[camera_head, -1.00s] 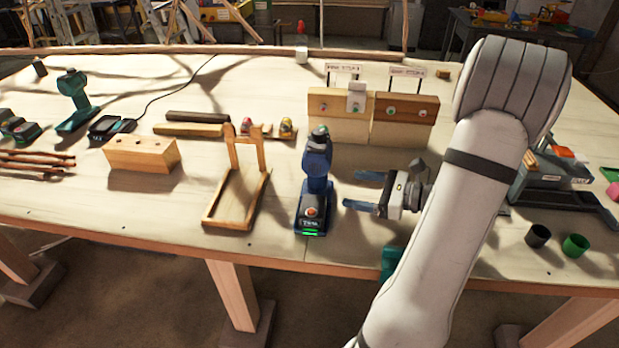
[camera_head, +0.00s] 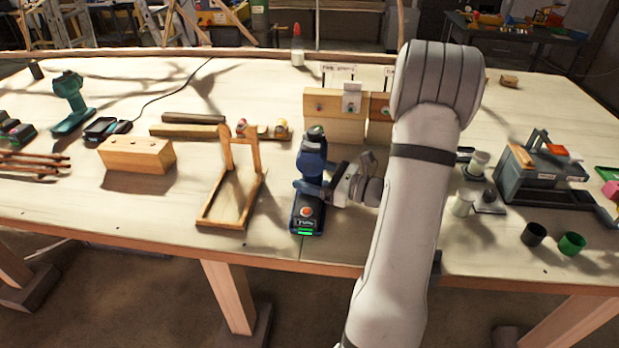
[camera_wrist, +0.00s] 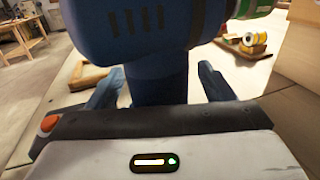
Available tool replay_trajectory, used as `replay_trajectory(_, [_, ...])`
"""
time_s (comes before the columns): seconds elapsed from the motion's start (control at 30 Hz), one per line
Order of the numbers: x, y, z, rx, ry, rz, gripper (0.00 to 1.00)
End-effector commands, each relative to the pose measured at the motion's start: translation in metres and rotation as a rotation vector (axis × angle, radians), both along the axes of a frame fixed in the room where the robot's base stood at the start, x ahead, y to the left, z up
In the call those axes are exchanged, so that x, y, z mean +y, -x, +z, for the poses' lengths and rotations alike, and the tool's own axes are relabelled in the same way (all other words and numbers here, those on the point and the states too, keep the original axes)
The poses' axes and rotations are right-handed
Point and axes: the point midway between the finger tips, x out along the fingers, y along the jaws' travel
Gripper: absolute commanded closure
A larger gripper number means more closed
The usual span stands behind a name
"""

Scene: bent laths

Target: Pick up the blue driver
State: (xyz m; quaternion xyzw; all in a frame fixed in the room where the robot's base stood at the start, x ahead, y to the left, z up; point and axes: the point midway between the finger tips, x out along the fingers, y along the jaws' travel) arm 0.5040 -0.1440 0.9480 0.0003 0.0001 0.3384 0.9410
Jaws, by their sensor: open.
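The blue driver (camera_head: 313,160) stands upright on its battery base on the workbench, with a green light at the base's front edge. In the wrist view its blue body (camera_wrist: 150,35) fills the upper middle, and its handle (camera_wrist: 158,82) runs down between my two fingers. My gripper (camera_head: 312,187) reaches in from the right at handle height, with its fingers on either side of the handle. The fingers also show in the wrist view (camera_wrist: 158,90), spread apart with small gaps beside the handle. The far finger is partly hidden behind the driver in the head view.
A wooden frame stand (camera_head: 233,185) stands close left of the driver. A wooden block (camera_head: 137,155) and a teal driver (camera_head: 70,100) are farther left. Wooden boards (camera_head: 335,125) stand behind. A grey toolbox (camera_head: 530,180) and cups (camera_head: 572,243) are at the right.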

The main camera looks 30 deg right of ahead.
Motion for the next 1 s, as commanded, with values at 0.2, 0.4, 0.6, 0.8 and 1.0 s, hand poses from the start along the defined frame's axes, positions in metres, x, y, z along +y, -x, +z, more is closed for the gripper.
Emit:
replay_trajectory(0.2, [-0.0005,0.0003,-0.0001,0.000,0.000,0.000,0.32])
replay_trajectory(0.4, [-0.0007,0.0006,0.0000,-0.001,0.001,0.000,0.48])
replay_trajectory(0.6, [-0.0011,0.0005,0.0001,-0.001,0.001,-0.001,0.64])
replay_trajectory(0.8, [-0.0016,0.0005,0.0002,-0.001,0.001,-0.002,0.81])
replay_trajectory(1.0, [-0.0022,0.0003,0.0021,-0.005,0.000,-0.003,0.97])
